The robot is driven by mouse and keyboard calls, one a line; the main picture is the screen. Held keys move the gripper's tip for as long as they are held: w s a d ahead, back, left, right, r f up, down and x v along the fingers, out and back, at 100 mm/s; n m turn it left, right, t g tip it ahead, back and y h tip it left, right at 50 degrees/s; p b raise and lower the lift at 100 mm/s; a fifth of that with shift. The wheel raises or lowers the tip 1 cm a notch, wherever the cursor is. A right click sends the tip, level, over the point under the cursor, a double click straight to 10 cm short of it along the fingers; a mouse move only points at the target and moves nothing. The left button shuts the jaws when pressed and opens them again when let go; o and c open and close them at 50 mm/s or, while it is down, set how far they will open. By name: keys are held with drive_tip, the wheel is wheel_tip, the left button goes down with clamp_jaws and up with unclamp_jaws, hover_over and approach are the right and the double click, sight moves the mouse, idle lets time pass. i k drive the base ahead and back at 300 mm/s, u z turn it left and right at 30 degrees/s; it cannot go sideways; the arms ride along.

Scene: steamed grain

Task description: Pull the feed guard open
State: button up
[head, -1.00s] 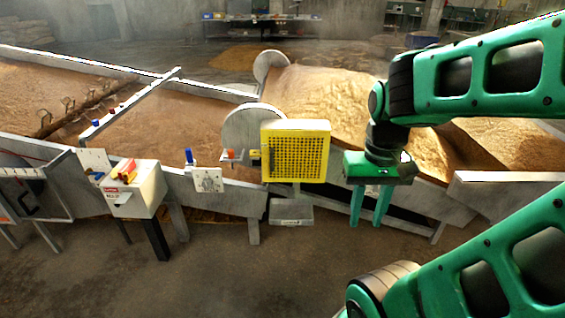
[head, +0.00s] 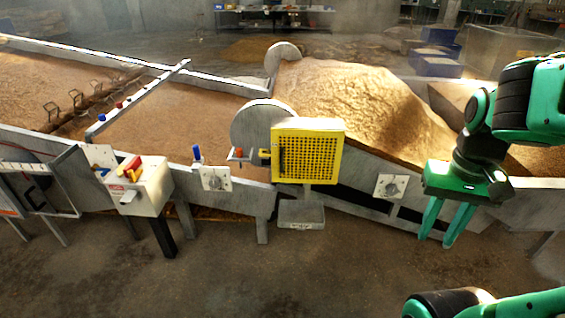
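The feed guard (head: 308,156) is a yellow perforated panel with a solid frame. It stands upright in front of the grey round disc (head: 257,128) at the middle of the trough. A small yellow piece joins it at its left edge. My gripper (head: 440,238) is to the right of the guard and lower, pointing down, well apart from it. Its two green fingers are spread with nothing between them. Whether the guard is latched cannot be told.
A grey pedal-like box (head: 301,214) sits below the guard. A control box (head: 138,186) with red and yellow parts stands at the left. A blue lever (head: 197,154) and a dial plate (head: 391,187) are on the trough front. The floor in front is clear.

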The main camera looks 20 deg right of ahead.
sight(313, 157)
drive_tip(key=i, duration=1)
